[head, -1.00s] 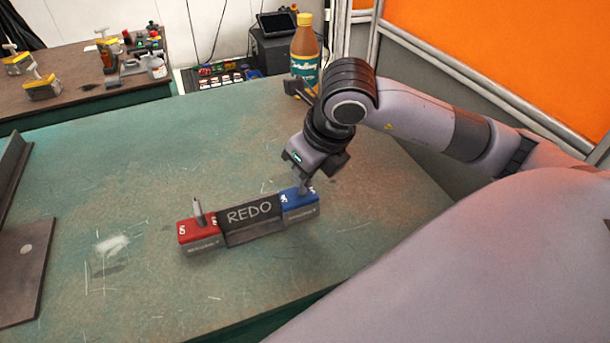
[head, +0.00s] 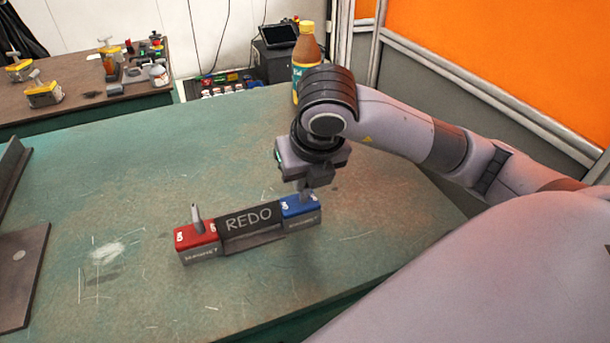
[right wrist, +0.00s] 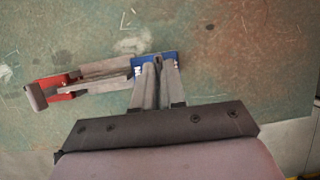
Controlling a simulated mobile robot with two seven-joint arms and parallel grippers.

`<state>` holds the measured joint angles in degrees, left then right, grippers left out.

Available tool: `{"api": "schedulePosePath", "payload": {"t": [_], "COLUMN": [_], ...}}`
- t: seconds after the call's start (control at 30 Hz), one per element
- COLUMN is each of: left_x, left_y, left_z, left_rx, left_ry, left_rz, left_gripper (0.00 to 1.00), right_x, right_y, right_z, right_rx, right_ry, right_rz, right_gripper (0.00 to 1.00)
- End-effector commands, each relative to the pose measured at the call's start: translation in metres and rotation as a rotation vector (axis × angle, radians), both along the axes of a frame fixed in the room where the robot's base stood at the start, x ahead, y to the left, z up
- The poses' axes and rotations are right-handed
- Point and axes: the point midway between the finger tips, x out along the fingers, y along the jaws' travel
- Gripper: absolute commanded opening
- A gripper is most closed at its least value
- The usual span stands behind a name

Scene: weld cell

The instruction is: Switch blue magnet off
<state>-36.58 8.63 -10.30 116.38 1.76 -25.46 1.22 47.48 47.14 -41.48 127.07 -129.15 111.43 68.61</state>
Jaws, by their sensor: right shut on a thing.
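The blue magnet (head: 299,208) sits on the green table at the right end of a dark bar marked REDO (head: 250,219). The red magnet (head: 196,238) is at the bar's left end, with its grey lever standing up. My right gripper (head: 304,192) is above the blue magnet, its fingers pointing down at the top. In the right wrist view the two fingers (right wrist: 157,68) are close together over the blue magnet (right wrist: 138,66), shut on its lever, which they mostly hide. The lever's exact angle cannot be told. My left gripper is not in view.
A dark steel plate (head: 20,275) lies at the table's left edge. A brown bottle (head: 306,50) stands at the back, behind my right arm. A second bench (head: 80,100) with yellow-topped magnets is at the back left. The green table (head: 130,200) is mostly clear.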

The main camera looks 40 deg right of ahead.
Motion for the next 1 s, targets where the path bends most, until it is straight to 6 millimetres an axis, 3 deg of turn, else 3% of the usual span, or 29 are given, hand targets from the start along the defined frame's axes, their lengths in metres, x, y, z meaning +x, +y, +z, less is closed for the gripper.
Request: {"api": "schedulePosePath", "payload": {"t": [0.2, 0.3, 0.67, 1.0], "left_x": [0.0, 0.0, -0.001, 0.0], "left_y": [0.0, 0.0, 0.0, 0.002], "left_z": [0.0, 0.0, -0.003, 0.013], "left_rx": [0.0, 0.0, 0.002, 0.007], "left_ry": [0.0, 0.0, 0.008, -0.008], "left_rz": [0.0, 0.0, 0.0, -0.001], "left_gripper": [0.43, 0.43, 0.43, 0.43], "right_x": [0.001, 0.001, -0.001, -0.018], "right_y": [0.0, 0.0, 0.001, 0.005], "right_z": [0.0, 0.0, 0.005, 0.052], "right_rx": [0.001, 0.001, 0.001, -0.001], "right_ry": [-0.002, -0.002, -0.002, -0.006], "right_rz": [0.001, 0.001, 0.002, 0.002], "right_gripper": [0.0, 0.36, 0.36, 0.36]}}
